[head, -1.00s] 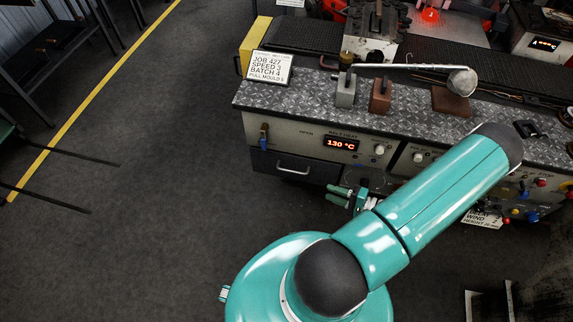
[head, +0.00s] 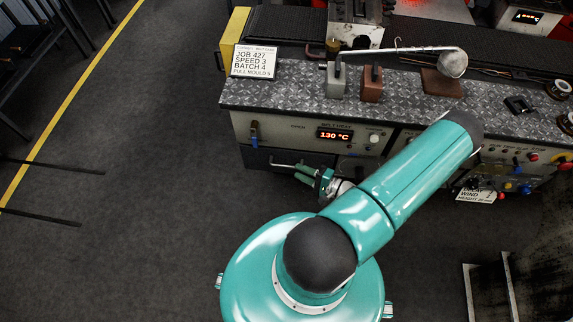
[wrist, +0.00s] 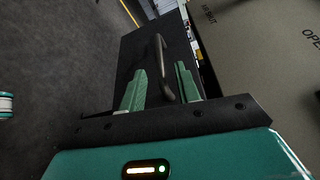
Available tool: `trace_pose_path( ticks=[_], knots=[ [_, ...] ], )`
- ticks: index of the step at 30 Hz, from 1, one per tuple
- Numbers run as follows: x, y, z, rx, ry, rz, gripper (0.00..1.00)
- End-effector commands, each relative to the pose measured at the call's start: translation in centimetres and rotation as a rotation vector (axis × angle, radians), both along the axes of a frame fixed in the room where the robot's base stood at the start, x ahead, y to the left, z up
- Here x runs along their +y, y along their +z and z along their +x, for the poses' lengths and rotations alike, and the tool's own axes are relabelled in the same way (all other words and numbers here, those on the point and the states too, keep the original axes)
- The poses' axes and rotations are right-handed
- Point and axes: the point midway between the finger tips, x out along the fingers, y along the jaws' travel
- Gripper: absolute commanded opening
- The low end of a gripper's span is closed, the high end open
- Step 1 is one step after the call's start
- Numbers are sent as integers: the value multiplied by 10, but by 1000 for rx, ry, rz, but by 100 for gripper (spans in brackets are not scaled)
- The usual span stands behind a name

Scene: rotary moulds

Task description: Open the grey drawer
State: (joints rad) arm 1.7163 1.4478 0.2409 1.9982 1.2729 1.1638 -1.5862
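The dark grey drawer (head: 254,159) is at the lower left of the machine cabinet in the head view. It looks closed there. Its pale bar handle (head: 283,164) is partly hidden by my gripper (head: 305,172). In the wrist view the drawer front (wrist: 133,52) is a dark panel, with the bar handle (wrist: 163,62) standing out from it. My gripper (wrist: 158,84) is open, with its two green fingers on either side of the handle's line. Whether either finger touches the handle I cannot tell.
The cabinet panel (head: 290,128) above the drawer carries a 130 °C display (head: 334,135) and a blue-handled lever (head: 253,133). The metal worktop (head: 290,92) holds small blocks, a ladle (head: 452,64) and a job sign (head: 254,61).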

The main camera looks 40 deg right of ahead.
Motion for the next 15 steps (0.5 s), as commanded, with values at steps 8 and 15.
trace_pose_path(
  ticks=[8,15],
  knots=[
    [13,-4,49,-1,3,-1,33],
    [16,-4,64,0,2,0,33]
  ],
)
